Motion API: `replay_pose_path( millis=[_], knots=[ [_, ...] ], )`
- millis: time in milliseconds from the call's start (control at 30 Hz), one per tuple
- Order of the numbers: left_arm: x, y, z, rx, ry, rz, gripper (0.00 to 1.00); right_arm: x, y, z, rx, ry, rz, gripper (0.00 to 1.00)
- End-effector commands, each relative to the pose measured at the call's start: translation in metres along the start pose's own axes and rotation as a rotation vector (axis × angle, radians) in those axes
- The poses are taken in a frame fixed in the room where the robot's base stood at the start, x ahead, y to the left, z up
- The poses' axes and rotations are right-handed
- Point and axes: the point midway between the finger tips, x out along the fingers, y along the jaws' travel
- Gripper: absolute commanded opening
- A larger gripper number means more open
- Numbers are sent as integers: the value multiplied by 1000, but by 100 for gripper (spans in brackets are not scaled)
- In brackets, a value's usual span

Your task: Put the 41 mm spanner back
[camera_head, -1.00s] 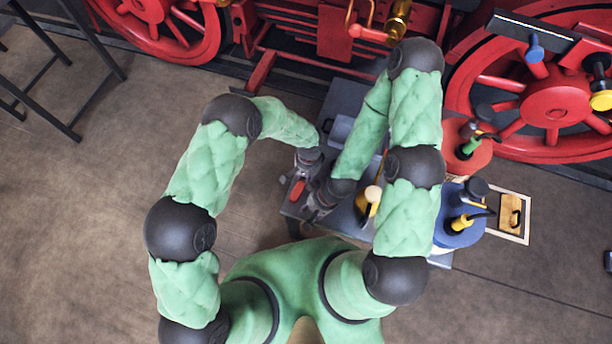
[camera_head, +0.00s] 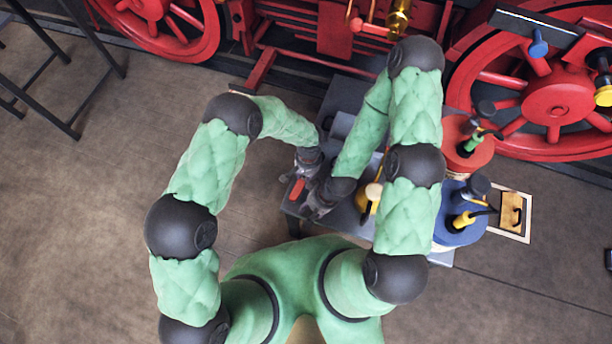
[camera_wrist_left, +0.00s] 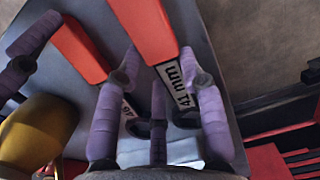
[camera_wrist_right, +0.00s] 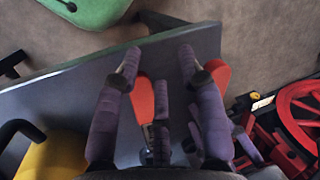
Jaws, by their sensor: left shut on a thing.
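The 41 mm spanner (camera_wrist_left: 168,69) has a red handle and a white "41 mm" label in the left wrist view. My left gripper (camera_wrist_left: 158,58) is shut on it near the label; the spanner's jaw end is partly hidden by the fingers. In the head view my left gripper (camera_head: 308,160) is over the grey table's left side, with a red handle (camera_head: 297,189) just below it. A second red-handled spanner (camera_wrist_left: 80,48), labelled 46, lies beside it. My right gripper (camera_wrist_right: 158,58) has its fingers apart, with a red handle (camera_wrist_right: 143,98) showing between and beyond them. In the head view my right gripper (camera_head: 316,204) is close to the left one.
The grey table (camera_wrist_right: 60,95) ends close beyond the grippers. A yellow object (camera_wrist_right: 55,155) stands beside my right gripper. A blue round stand (camera_head: 455,232) and a red one (camera_head: 468,155) are at the right. The red locomotive wheel (camera_head: 555,100) is behind.

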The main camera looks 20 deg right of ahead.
Motion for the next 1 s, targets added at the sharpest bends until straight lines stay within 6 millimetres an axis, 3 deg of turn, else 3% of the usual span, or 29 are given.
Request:
replay_pose_path(
  millis=[367,400,500,833,1000],
  knots=[
    [6,0,-2,-1,2,0,0,6,2,0,0,0,0,40],
    [5,0,-2,-1,2,0,45,6,2,0,0,0,0,40],
    [5,0,-2,-1,2,0,67,5,2,0,0,0,0,40],
    [6,0,0,0,-1,0,67,5,2,0,0,0,0,40],
    [-9,0,-2,0,2,0,67,5,2,0,0,0,0,40]
  ],
)
